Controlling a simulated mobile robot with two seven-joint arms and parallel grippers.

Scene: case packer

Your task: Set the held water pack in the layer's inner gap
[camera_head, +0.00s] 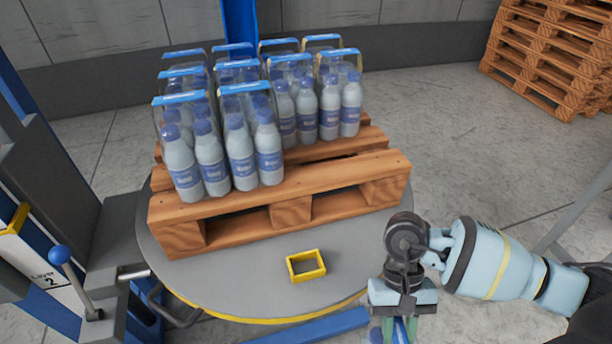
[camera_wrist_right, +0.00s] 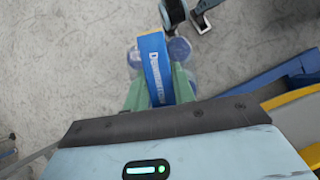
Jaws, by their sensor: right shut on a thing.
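My right gripper (camera_head: 399,332) is at the bottom right of the head view, beyond the pallet's front right corner. In the right wrist view its green fingers (camera_wrist_right: 158,90) are shut on the blue carry strap of the water pack (camera_wrist_right: 153,65). Bottle tops show on both sides of the strap; the rest of the pack is hidden. The layer of water packs (camera_head: 240,155) stands upright on the wooden pallet (camera_head: 330,178). Its front right part is bare boards, beside the front packs and before the right-hand ones. My left gripper is not visible.
The pallet sits on a round grey turntable (camera_head: 235,290) with a yellow edge. A small yellow frame (camera_head: 306,266) lies on it before the pallet. A blue-knobbed lever (camera_head: 60,255) stands at left. Stacked empty pallets (camera_head: 550,55) stand at back right.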

